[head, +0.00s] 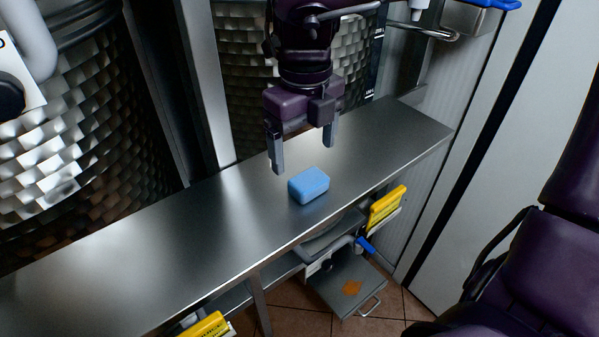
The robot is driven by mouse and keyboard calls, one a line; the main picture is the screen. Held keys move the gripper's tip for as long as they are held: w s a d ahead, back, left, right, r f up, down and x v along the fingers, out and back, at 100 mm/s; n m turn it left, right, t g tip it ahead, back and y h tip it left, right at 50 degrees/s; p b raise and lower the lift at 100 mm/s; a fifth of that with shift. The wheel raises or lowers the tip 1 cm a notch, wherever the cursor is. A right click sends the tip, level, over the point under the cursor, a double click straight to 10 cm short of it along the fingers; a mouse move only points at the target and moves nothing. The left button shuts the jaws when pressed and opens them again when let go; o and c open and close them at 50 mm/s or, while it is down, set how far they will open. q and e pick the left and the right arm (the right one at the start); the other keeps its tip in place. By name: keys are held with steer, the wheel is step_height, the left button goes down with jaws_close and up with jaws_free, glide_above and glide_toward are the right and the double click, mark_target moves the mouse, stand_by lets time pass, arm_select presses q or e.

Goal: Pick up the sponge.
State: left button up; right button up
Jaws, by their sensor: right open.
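A blue sponge (309,186), shaped like a rounded block, lies on the metal counter (150,250) near its front edge. My right gripper (304,158) hangs from above with its two fingers spread apart and pointing down. It is empty and sits just above and behind the sponge in the picture. I see no contact between the fingers and the sponge. My left gripper is not in view.
Tall metal tanks with a woven pattern (60,140) stand behind the counter. Yellow items (387,205) sit below its front edge, beside a lower tray (340,285). A metal rail (425,32) is at upper right. The counter's left stretch is clear.

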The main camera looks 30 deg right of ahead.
mark_target(310, 179)
steer(key=shift+s+d+f+p, duration=0.15)
steer(key=shift+s+f, duration=0.15)
steer(key=shift+f, duration=0.15)
steer(key=shift+s+a+f+p, duration=0.15)
steer(key=shift+s+f, duration=0.1)
steer(key=shift+f, duration=0.15)
steer(key=f, duration=0.2)
steer(key=f+p, duration=0.1)
steer(key=shift+w+d+f, duration=0.1)
steer(key=shift+d+f, duration=0.3)
steer(key=shift+f, duration=0.55)
steer(key=shift+r, duration=0.1)
steer(key=shift+c, duration=1.3)
steer(key=c, duration=0.8)
steer(key=shift+r, duration=0.1)
